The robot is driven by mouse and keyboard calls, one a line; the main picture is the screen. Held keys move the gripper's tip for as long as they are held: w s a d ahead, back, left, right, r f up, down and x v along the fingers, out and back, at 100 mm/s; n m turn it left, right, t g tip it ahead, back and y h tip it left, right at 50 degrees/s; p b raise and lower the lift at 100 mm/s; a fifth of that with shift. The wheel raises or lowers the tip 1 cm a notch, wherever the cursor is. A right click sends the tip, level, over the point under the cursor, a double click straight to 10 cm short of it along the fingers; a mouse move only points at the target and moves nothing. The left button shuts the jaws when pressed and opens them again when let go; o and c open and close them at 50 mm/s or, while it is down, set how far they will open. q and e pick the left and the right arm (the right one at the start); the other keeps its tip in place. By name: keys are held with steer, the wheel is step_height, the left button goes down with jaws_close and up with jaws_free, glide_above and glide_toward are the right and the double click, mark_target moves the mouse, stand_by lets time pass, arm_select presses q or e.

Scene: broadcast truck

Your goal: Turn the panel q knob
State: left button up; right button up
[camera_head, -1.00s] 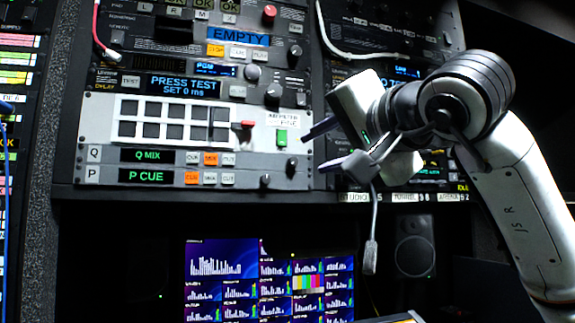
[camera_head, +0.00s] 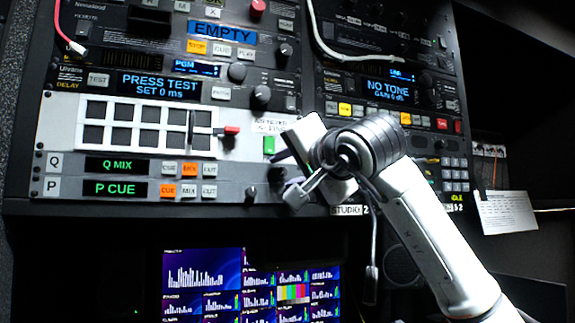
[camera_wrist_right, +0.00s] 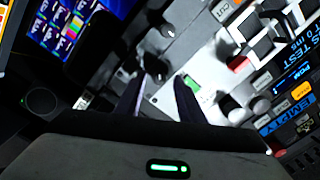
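The Q row (camera_head: 122,166) of the panel shows a green "Q MIX" display, with the P row (camera_head: 122,188) and its "P CUE" display just below. My right gripper (camera_head: 283,175) is at the right end of these rows, fingers apart. In the right wrist view a dark knob (camera_wrist_right: 157,71), seemingly the Q knob, lies just beyond and between the open fingertips (camera_wrist_right: 158,85); contact cannot be told. The P knob (camera_head: 251,191) shows left of the gripper and also in the wrist view (camera_wrist_right: 168,30). My left gripper is not in view.
A green button (camera_head: 268,145) and a red-tipped lever (camera_head: 231,130) sit just above the gripper. More knobs (camera_head: 261,95) and buttons crowd the rack above. Monitors (camera_head: 203,277) fill the space below left. A white cable (camera_head: 325,45) hangs at the top.

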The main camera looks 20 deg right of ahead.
steer(key=shift+w, duration=0.2)
jaws_close()
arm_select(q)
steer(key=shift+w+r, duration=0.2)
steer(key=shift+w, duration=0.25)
